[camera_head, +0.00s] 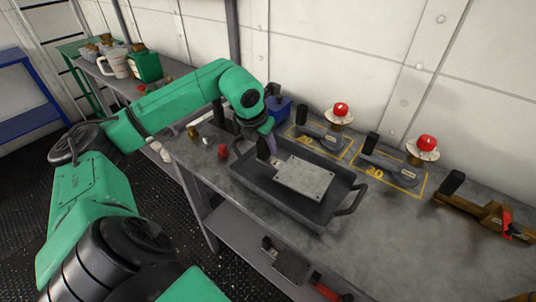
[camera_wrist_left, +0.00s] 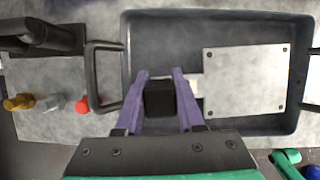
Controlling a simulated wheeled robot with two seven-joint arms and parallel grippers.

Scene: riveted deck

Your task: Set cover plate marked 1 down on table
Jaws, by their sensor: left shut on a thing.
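The cover plate (camera_head: 305,180) is a light grey rectangle with small corner holes and a black block handle (camera_head: 263,148). No number can be read on it. My left gripper (camera_head: 268,138) is shut on this handle. In the left wrist view the purple fingers of the left gripper (camera_wrist_left: 160,92) stand on both sides of the black block, and the plate (camera_wrist_left: 243,82) extends to the right. The plate is over or in a dark grey tray (camera_head: 322,217) on the grey table (camera_head: 400,245); I cannot tell whether it touches the tray floor. My right gripper is not in view.
Yellow outlines marked 20 (camera_head: 307,139) and 30 (camera_head: 376,172) hold black-handled pieces, with red-knobbed parts (camera_head: 341,110) behind. A brass valve (camera_head: 485,213) lies farther right. Small fittings, one red (camera_head: 223,152), stand left of the tray. Bare tabletop lies right of the tray.

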